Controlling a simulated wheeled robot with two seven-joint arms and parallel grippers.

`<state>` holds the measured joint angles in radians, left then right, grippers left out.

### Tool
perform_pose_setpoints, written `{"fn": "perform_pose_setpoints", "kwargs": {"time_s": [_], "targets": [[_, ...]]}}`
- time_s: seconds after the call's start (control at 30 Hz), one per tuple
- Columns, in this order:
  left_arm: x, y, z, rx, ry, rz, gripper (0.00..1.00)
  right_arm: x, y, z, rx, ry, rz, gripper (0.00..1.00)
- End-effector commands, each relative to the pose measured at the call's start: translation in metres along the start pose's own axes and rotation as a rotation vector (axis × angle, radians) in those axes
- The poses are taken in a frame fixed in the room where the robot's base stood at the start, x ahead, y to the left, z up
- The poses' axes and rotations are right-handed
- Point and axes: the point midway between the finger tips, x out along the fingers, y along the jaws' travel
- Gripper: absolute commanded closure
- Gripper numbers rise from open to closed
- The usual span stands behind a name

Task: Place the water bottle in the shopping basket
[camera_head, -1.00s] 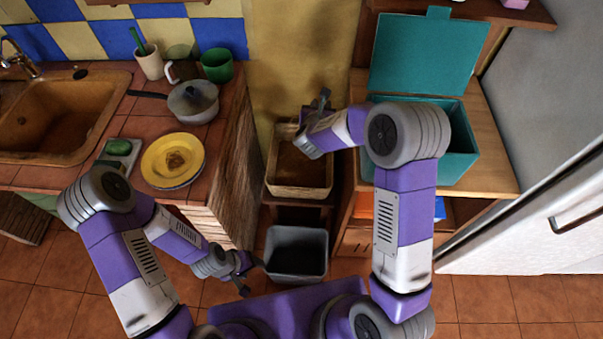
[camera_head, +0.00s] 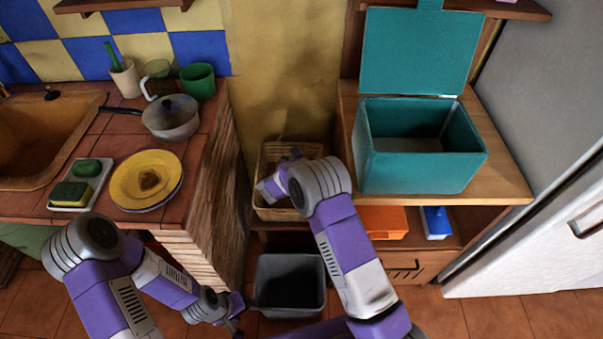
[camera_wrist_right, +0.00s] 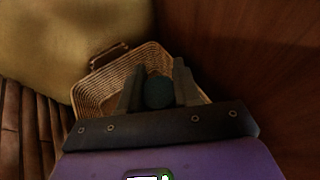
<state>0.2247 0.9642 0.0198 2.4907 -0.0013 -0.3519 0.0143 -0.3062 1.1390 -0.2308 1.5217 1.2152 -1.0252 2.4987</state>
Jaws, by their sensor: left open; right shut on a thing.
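The wicker shopping basket (camera_head: 270,212) stands low between the counters, and its rim and inner wall show in the right wrist view (camera_wrist_right: 92,92). My right gripper (camera_head: 295,153) is over the basket. In the right wrist view its two fingers (camera_wrist_right: 158,90) are shut on a dark, rounded thing (camera_wrist_right: 158,93), seemingly the water bottle, seen end-on with the basket behind it. How deep it sits is unclear. In the head view my wrist hides the bottle. My left gripper (camera_head: 238,322) is open and empty, low beside the grey bin.
The grey bin (camera_head: 290,285) stands on the floor in front of the basket. A teal box (camera_head: 420,172) with its lid raised is on the right wooden counter. The tiled left counter holds a pot (camera_head: 170,118), a yellow plate (camera_head: 147,180) and cups. A fridge (camera_head: 540,220) is at right.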

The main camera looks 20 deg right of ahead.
Motion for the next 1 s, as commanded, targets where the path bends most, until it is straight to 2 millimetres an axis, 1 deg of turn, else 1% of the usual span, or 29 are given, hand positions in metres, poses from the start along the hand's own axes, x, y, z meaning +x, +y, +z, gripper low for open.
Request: {"fn": "perform_pose_setpoints", "kwargs": {"time_s": [0.13, 0.33, 0.7, 0.73, 0.8, 0.9, 1.0], "targets": [[0.004, -0.001, 0.000, 0.000, 0.000, 0.000, 0.38, 0.005, 0.000, -0.009, 0.001, -0.004, 0.000, 1.00], [0.013, -0.005, -0.001, 0.000, 0.000, 0.000, 0.38, 0.015, 0.001, -0.035, 0.000, -0.003, 0.001, 1.00], [0.012, -0.004, -0.001, 0.000, 0.000, 0.000, 0.38, 0.017, 0.001, -0.038, 0.002, -0.004, 0.001, 1.00], [0.012, -0.004, -0.001, 0.000, 0.000, 0.000, 0.38, 0.017, 0.001, -0.040, 0.001, -0.002, 0.001, 0.66], [0.012, -0.004, -0.001, 0.000, 0.000, 0.000, 0.38, 0.017, 0.001, -0.039, 0.001, -0.002, 0.001, 0.55], [0.012, -0.004, -0.001, 0.000, 0.000, 0.000, 0.38, 0.017, 0.001, -0.039, 0.001, -0.001, 0.001, 0.42], [0.012, -0.004, -0.001, 0.000, 0.000, 0.000, 0.38, 0.017, 0.001, -0.039, 0.001, -0.001, 0.001, 0.42]]}}
